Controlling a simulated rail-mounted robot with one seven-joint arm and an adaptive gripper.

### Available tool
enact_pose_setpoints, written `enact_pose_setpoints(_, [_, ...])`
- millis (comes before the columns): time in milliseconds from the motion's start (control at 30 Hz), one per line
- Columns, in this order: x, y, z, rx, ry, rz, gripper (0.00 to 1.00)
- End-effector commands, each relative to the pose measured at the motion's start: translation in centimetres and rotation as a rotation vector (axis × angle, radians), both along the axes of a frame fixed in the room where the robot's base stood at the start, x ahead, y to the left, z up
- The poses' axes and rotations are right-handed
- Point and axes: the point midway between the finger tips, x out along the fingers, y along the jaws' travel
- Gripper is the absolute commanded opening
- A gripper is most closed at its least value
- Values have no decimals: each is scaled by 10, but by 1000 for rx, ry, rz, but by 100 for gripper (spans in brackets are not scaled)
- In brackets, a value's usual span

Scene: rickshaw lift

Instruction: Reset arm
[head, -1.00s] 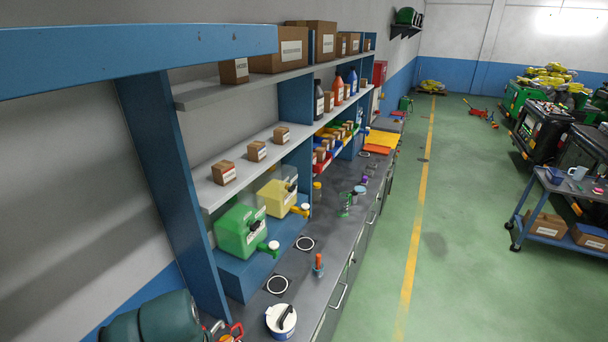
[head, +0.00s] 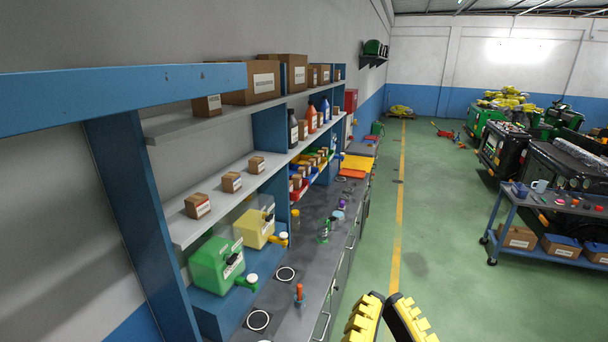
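My gripper (head: 386,308) shows at the bottom edge of the head view, right of the workbench and above the green floor. Its two fingers have yellow ribbed pads and dark parts. The tips are close together at the top, and the rest is cut off by the picture's edge. I see nothing held between the tips, but I cannot tell whether it is fully shut. The rest of my arm is out of view.
The grey workbench (head: 318,240) runs along the left, with a green jug (head: 216,263), a yellow jug (head: 253,228) and a red-handled tool (head: 299,294). Shelves (head: 210,217) hold boxes and bottles. A blue cart (head: 560,204) stands right. The green floor (head: 455,265) between is clear.

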Motion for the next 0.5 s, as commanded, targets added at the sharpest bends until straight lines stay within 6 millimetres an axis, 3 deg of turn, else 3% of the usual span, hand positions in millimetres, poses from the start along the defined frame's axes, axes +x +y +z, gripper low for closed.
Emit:
enact_pose_setpoints(133, [0,1,4,-135,-17,-49,0])
enact_pose_setpoints(500, [0,1,3,-142,-13,-50,0])
